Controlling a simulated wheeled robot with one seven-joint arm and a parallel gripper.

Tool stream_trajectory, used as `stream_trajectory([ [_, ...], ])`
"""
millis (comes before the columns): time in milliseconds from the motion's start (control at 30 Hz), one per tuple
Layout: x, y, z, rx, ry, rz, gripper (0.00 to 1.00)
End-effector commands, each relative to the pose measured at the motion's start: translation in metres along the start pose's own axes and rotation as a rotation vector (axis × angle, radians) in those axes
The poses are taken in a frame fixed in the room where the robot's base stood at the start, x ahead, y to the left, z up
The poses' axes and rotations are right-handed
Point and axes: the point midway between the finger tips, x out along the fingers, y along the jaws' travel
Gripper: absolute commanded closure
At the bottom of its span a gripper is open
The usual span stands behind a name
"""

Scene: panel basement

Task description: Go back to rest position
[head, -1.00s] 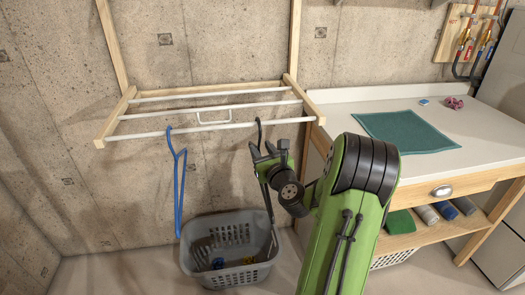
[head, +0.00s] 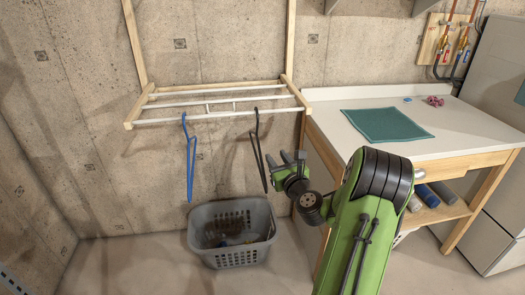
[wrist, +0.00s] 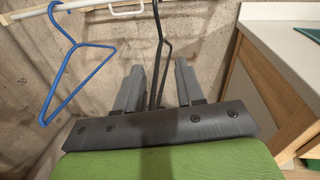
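My gripper (head: 292,158) is open, its two fingers apart, just right of a black hanger (head: 259,150) in the head view. The black hanger hangs by its hook from the front bar of the wall drying rack (head: 215,118). In the wrist view the black hanger (wrist: 158,55) shows between and beyond the two fingers (wrist: 157,88); I see no finger closed on it. A blue hanger (head: 190,160) hangs from the same bar further left, and it also shows in the wrist view (wrist: 75,65).
A grey laundry basket (head: 232,232) with items inside stands on the floor below the rack. To the right is a workbench (head: 455,140) with a green cloth (head: 386,125) and a pink object (head: 435,101). A grey cabinet (head: 490,120) stands at far right.

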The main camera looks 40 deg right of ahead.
Motion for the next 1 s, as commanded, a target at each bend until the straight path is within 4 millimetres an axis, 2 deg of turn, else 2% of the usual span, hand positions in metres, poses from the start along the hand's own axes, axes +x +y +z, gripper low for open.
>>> stream_trajectory([
  [200,0.000,0.000,0.000,0.000,0.000,0.001,0.62],
  [267,0.001,0.006,0.002,-0.022,0.002,0.016,0.62],
  [367,0.002,0.048,0.015,-0.206,0.020,0.134,0.62],
  [467,-0.013,0.128,0.032,-0.615,0.039,0.373,0.62],
  [500,-0.027,0.162,0.036,-0.818,0.035,0.485,0.62],
  [567,-0.055,0.204,0.040,-1.136,0.016,0.650,0.62],
  [600,-0.077,0.226,0.042,-1.340,-0.006,0.751,0.62],
  [667,-0.113,0.247,0.043,-1.629,-0.051,0.892,0.62],
  [700,-0.138,0.255,0.044,-1.803,-0.084,0.976,0.62],
  [800,-0.194,0.259,0.047,-2.158,-0.173,1.150,0.62],
  [900,-0.240,0.252,0.048,-2.404,-0.265,1.287,0.62],
  [1000,-0.280,0.238,0.047,-2.578,-0.359,1.401,0.62],
])
